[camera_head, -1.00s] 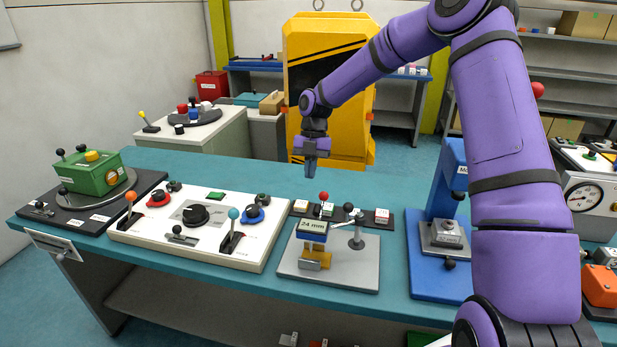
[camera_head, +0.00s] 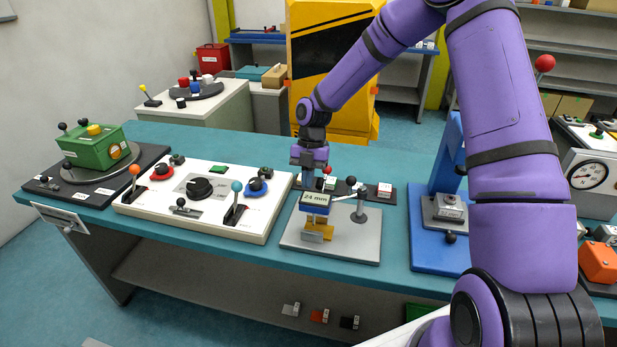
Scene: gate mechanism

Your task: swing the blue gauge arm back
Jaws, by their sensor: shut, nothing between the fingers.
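The blue gauge arm (camera_head: 316,210) bears a "24 mm" plate and sits over a yellow-orange block (camera_head: 319,232) on a grey base plate (camera_head: 355,248). A thin grey bar (camera_head: 345,197) runs from the gauge head to a grey post (camera_head: 360,208) on its right. My gripper (camera_head: 307,184) points down and is shut and empty. In the picture it is just above the upper left of the gauge head, seemingly behind it. Whether it touches the gauge cannot be told.
A dark strip with small levers and a white-topped block (camera_head: 384,190) lies behind the gauge. A white control panel (camera_head: 150,211) stands left of it. A blue stand (camera_head: 445,190) rises to the right. Bare teal bench (camera_head: 400,165) shows behind the strip.

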